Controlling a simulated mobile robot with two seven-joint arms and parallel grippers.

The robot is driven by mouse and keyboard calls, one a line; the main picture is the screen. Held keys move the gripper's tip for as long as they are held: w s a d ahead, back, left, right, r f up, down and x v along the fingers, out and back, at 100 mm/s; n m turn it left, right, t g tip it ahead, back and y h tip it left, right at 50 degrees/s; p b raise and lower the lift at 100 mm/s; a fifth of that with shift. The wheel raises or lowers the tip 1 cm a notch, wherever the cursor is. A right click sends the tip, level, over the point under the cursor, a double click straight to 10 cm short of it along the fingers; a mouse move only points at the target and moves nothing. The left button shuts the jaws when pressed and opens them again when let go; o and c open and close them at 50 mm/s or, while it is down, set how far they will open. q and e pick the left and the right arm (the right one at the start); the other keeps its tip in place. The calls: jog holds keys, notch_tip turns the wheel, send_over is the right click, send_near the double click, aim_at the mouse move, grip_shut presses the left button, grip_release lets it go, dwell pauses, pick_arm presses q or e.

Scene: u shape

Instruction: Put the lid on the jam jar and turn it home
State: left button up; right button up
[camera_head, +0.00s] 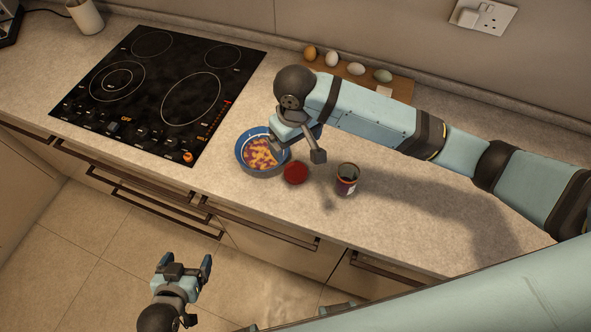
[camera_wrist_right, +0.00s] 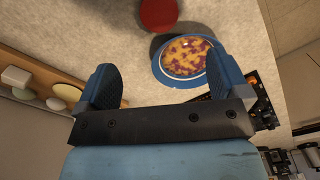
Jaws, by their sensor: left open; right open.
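The jam jar (camera_head: 346,180) stands upright and open-topped on the worktop, with a dark label on its side. The red lid (camera_head: 295,173) lies on the worktop to the left of the jar, apart from it, close to a blue bowl. In the right wrist view the lid (camera_wrist_right: 158,14) shows at the top edge, partly cut off; the jar is not in that view. My right gripper (camera_head: 301,150) is open and empty above the worktop, just behind the lid and beside the bowl. My left gripper (camera_head: 186,266) is open and empty over the floor in front of the cupboards.
The blue bowl (camera_head: 263,152) holds yellow and purple food. A black hob (camera_head: 160,85) lies to the left. A wooden board (camera_head: 399,89) with several eggs is at the back. The worktop right of the jar is clear under my right arm.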

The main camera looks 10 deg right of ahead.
send_over(296, 172)
notch_tip(296, 172, down, 6)
jog(key=shift+f, duration=0.8)
pick_arm(q)
jog(key=shift+w+r, duration=0.2)
jog(key=shift+r, duration=0.15)
jog(key=shift+p, duration=0.3)
pick_arm(e)
jog(key=shift+f, duration=0.1)
notch_tip(296, 172, down, 5)
jog(key=shift+p, duration=0.5)
pick_arm(q)
jog(key=shift+s+a+r, duration=0.1)
jog(key=shift+r, duration=0.35)
pick_arm(e)
jog(key=c, duration=1)
